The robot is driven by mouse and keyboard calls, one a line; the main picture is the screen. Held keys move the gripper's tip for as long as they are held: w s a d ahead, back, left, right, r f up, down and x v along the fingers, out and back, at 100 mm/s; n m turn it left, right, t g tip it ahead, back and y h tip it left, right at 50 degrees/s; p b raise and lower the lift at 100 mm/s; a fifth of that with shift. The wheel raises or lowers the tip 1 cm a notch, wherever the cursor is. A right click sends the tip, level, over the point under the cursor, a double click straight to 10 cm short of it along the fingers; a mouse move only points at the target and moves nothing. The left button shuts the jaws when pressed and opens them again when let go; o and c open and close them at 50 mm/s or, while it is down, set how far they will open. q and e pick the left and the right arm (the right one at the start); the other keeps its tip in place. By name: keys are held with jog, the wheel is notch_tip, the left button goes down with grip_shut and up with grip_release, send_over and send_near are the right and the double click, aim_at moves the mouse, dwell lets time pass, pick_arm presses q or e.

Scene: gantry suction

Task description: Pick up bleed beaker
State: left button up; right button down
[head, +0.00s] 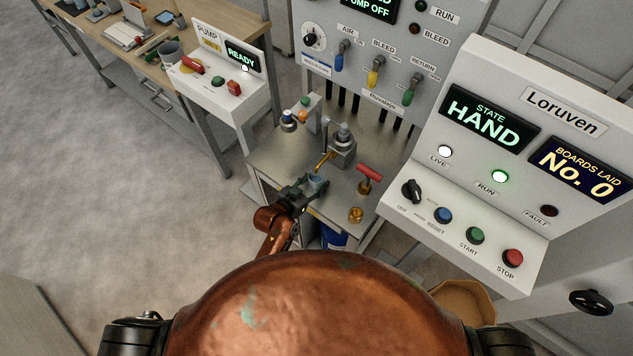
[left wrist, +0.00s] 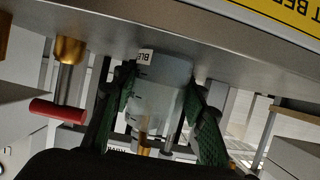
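The bleed beaker (head: 317,182) is a small pale, translucent cup near the front of the metal bench. In the left wrist view the beaker (left wrist: 162,96) shows large, with a white label reading "BLE" and dark marks on its side. My left gripper (head: 307,189) reaches it from the front left. In the left wrist view its two green textured fingers (left wrist: 161,80) lie on either side of the beaker and appear to touch both walls. The beaker is at the bench top; any gap beneath it is unclear. My right gripper is not in view.
A brass fitting with a red T-handle (head: 368,175) stands right of the beaker, with a brass knob (head: 356,214) nearer me. A grey metal fitting with a brass spout (head: 341,145) stands just behind. The Loruven console (head: 455,185) rises at the right. Bare bench (head: 276,152) lies to the left.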

pick_arm(q)
jog(key=c, duration=0.6)
